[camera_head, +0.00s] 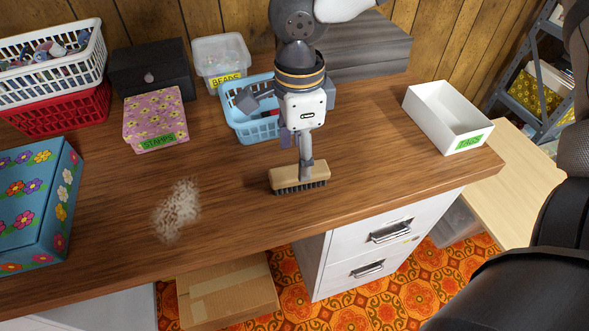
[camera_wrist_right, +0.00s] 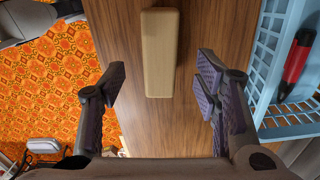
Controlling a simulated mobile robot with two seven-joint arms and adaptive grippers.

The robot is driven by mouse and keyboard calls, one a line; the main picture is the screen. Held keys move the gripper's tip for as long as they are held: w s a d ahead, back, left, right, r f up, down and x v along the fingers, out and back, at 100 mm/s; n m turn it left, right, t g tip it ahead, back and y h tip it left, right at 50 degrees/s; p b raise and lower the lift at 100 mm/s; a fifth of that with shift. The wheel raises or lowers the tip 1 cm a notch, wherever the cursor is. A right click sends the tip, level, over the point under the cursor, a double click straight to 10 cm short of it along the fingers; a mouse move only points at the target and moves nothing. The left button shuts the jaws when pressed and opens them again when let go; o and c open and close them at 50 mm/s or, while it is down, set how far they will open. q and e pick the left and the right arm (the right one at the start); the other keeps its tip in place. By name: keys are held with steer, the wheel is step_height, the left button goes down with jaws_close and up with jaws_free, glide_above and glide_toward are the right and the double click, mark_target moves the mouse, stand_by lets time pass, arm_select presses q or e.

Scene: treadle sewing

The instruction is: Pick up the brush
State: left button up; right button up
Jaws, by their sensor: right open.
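The brush (camera_head: 300,178) has a pale wooden block and dark bristles. It lies bristles down on the brown wooden desk, near the front edge. My right gripper (camera_head: 302,150) is above the brush, pointing down at it. In the right wrist view the brush (camera_wrist_right: 160,50) shows between and beyond the two purple-padded fingers of my open right gripper (camera_wrist_right: 163,82), with a gap on both sides. Nothing is held. My left gripper is not in view.
A blue basket (camera_head: 240,122) stands just behind my right gripper. A white tray (camera_head: 420,110) labelled TAGS stands to the right, and a pink STAMPS box (camera_head: 155,115) to the left. A pale dust patch (camera_head: 178,210) lies left of the brush on otherwise clear desk.

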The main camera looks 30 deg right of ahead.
step_height(320, 180, down, 6)
steer(key=shift+s+d+r+b, duration=0.1)
steer(key=shift+b, duration=0.2)
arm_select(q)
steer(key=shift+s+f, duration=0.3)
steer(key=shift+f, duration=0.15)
arm_select(e)
steer(key=shift+c, duration=0.3)
steer(key=c, duration=1.2)
steer(key=shift+r, duration=0.1)
